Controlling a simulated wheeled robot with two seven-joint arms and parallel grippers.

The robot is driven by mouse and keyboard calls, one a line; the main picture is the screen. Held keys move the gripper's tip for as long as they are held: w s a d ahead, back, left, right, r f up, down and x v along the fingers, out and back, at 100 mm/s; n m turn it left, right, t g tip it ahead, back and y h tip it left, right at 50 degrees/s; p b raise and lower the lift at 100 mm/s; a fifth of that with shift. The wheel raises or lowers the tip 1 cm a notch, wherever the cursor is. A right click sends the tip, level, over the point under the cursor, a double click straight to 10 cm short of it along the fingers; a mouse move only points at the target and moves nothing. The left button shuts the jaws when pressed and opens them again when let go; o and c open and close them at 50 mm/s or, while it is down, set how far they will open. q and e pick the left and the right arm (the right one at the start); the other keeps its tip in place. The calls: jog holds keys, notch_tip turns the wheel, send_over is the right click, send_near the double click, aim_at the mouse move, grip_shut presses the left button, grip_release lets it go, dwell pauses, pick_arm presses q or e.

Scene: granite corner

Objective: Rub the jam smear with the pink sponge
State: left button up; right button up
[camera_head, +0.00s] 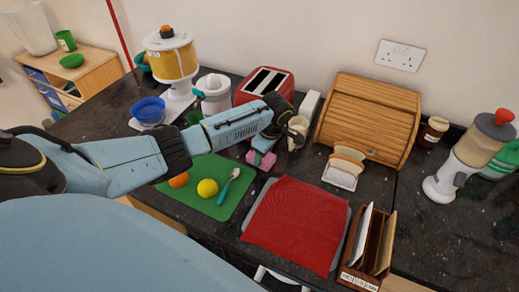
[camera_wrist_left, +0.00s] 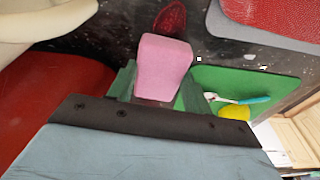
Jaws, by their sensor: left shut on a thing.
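The pink sponge (camera_wrist_left: 165,62) is between the dark green fingers of my left gripper (camera_wrist_left: 158,90), which is shut on it. In the head view, my left gripper (camera_head: 263,152) points down near the counter, and a little pink of the sponge (camera_head: 252,157) shows around its fingers. The jam smear (camera_wrist_left: 170,19) is a dark red patch on the dark counter, just beyond the sponge's far end in the left wrist view. I cannot tell whether the sponge touches the counter. The smear is not clear in the head view. My right gripper is not in view.
A green mat (camera_head: 211,199) with an orange, a yellow ball and a spoon lies left of the sponge. A red cloth (camera_head: 297,222) on a grey mat lies in front.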

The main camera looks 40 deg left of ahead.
pick_arm(q)
jog(key=shift+w+d+p, duration=0.15)
jog(key=shift+d+p, duration=0.15)
jog(key=shift+d, duration=0.65)
jog(key=shift+d, duration=0.1)
